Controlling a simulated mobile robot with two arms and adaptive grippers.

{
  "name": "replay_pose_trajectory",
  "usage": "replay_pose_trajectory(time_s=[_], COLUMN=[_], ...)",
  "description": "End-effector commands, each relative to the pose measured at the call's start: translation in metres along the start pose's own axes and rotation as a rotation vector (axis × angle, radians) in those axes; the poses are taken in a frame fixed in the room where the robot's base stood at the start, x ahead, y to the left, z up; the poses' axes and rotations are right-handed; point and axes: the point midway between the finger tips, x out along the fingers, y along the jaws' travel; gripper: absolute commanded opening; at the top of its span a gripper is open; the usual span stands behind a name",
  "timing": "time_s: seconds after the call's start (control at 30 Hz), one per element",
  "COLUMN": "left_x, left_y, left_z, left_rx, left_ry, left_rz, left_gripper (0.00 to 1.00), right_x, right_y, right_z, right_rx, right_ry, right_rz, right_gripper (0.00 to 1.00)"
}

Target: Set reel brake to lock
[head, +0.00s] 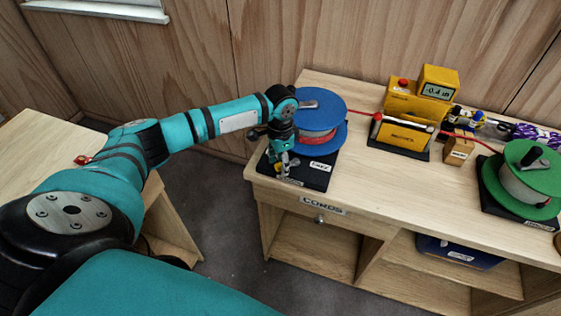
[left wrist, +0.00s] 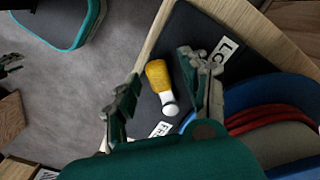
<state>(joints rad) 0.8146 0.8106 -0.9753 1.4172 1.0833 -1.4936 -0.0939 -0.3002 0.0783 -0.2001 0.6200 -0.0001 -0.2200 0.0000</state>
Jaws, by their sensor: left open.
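The blue reel (head: 322,104) with red cord stands on a black base plate (head: 312,178) at the left end of the bench. It also shows at the right of the left wrist view (left wrist: 262,92). The brake lever, a yellow handle with a white end (left wrist: 157,76), lies over the plate. A white label lettered "LC..." (left wrist: 227,48) is right of it; another label (left wrist: 160,130) near its white end is partly hidden. My left gripper (head: 284,170) is low over the plate's left part, open, with its fingers on either side of the lever. My right gripper is out of view.
A green reel (head: 522,178) stands on the bench's right, joined by red cord through a yellow block (head: 402,136). A yellow display unit (head: 437,84) stands behind. The bench front has a drawer marked "CORDS" (head: 322,207). Bare bench top lies right of the blue reel.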

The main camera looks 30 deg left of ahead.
Motion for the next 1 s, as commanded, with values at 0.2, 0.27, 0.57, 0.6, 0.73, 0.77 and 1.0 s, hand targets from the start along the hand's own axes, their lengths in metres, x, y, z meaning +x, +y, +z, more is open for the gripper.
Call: replay_pose_trajectory(time_s=[0.2,0.27,0.57,0.6,0.73,0.77,1.0], left_x=[-0.011,-0.020,-0.084,-0.091,-0.109,-0.112,-0.120], left_y=[0.000,-0.001,-0.001,-0.001,0.000,0.000,0.000], left_z=[0.000,0.000,-0.001,-0.001,-0.001,-0.001,0.000], left_rx=[-0.001,-0.001,0.000,0.000,0.000,0.000,0.000], left_ry=[0.000,0.002,0.004,0.002,0.003,0.002,0.000], left_rz=[-0.001,-0.001,-0.002,-0.002,-0.001,-0.001,0.000], left_gripper=[0.46,0.46,0.46,0.46,0.46,0.46,0.46], right_x=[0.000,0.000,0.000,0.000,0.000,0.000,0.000], right_y=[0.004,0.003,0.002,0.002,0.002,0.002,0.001], right_z=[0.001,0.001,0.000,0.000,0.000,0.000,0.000], right_rx=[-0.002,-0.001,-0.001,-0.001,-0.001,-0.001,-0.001], right_ry=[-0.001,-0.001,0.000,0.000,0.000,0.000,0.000], right_rz=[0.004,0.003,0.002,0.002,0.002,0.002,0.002], right_gripper=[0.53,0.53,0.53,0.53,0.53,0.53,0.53])
